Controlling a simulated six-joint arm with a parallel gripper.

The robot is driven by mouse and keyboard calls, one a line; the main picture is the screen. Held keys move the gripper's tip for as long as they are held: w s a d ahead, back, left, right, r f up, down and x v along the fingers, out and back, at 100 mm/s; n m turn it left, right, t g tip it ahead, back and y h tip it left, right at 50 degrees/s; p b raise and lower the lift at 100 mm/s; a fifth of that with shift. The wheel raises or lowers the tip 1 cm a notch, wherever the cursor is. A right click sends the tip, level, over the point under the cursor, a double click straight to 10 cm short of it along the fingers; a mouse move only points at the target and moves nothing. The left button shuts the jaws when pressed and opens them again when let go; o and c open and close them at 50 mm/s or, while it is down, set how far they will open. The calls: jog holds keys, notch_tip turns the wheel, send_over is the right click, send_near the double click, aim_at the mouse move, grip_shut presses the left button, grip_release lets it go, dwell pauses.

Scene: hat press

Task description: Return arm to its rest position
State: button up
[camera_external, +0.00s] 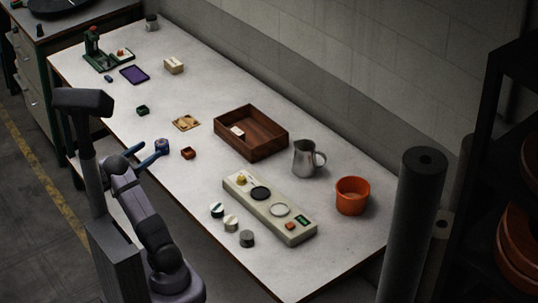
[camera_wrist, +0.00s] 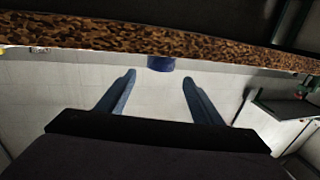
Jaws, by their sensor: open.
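My gripper (camera_external: 150,152) is at the near left edge of the pale worktable (camera_external: 205,180), with my arm folded low beside the table. Its two blue-grey fingers are spread apart. In the wrist view my gripper (camera_wrist: 158,78) is open, with nothing between the fingers. A small dark blue round object (camera_external: 162,145) shows at the right fingertip in the external view. A blue object (camera_wrist: 161,63) also shows beyond the fingers in the wrist view, against a speckled brown edge (camera_wrist: 150,38). I cannot tell whether it touches a finger.
A small orange-brown box (camera_external: 188,153) is close to the right of the gripper. A wooden tray (camera_external: 270,145), a metal pitcher (camera_external: 304,160), an orange pot (camera_external: 351,196) and a beige control panel (camera_external: 245,200) stand farther right. A green press (camera_external: 95,50) stands at the far left.

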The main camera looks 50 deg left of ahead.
aim_at(164, 145)
jog(key=shift+s, duration=0.1)
dwell(0.4)
